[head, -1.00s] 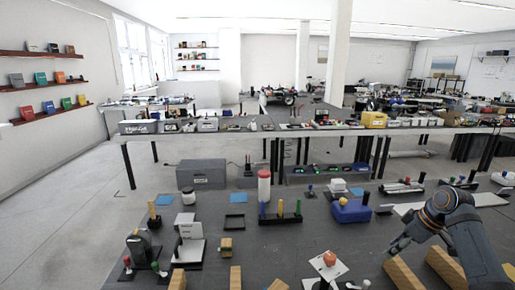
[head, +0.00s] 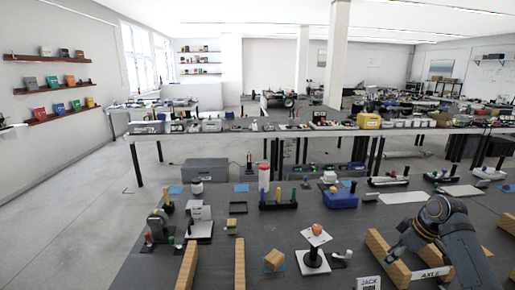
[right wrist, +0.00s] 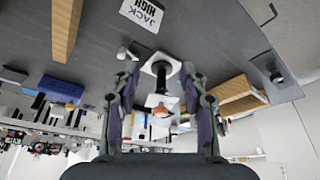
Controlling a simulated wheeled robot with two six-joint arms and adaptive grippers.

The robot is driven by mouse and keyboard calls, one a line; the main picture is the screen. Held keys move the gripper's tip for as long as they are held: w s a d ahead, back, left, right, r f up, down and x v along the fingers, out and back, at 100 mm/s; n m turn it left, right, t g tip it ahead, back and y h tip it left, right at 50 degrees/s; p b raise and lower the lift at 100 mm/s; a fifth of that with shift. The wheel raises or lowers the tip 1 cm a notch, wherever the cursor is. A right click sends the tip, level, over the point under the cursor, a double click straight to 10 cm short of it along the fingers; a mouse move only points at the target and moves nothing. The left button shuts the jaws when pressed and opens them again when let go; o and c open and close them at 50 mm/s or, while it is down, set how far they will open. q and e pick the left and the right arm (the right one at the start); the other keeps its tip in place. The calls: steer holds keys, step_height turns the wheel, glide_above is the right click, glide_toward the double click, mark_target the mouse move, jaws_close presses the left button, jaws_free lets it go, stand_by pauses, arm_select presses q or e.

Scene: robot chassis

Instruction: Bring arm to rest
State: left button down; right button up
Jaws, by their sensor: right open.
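My right arm comes in at the right of the head view, bent over the near table. Its gripper (head: 397,250) is beside two long wooden bars (head: 386,258). In the right wrist view the gripper (right wrist: 163,85) has its two fingers spread apart with nothing gripped. My left gripper is not in view.
The dark table (head: 130,275) holds wooden bars (head: 240,265), a wooden cube (head: 274,259), a blue box (head: 340,200) and a peg rack (head: 277,205). A "JACK" card (head: 369,284) and an "AXLE" label (head: 431,273) lie near the front. A long bench (head: 230,133) stands behind.

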steer(key=s+a+f+m+h, duration=0.1)
steer(key=s+a+f, duration=0.4)
steer(key=f, duration=0.2)
steer(key=s+a+f+m+h, duration=0.1)
steer(key=s+a+f, duration=0.45)
steer(key=f, duration=0.25)
steer(key=s+a+m+h, duration=0.1)
steer(key=s+a+m, duration=0.2)
steer(key=s, duration=0.5)
steer(key=s+a+m, duration=0.2)
steer(key=s, duration=0.6)
step_height(320, 180, down, 27)
steer(key=d+g+b, duration=0.1)
steer(key=d+b, duration=0.1)
steer(key=b, duration=0.1)
arm_select(q)
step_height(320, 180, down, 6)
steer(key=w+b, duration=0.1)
steer(key=b, duration=0.2)
arm_select(e)
steer(key=s+d+f+g, duration=0.1)
steer(key=s+f, duration=1.9)
steer(key=f, duration=0.1)
steer(key=shift+d+f, duration=0.25)
steer(key=shift+s, duration=0.1)
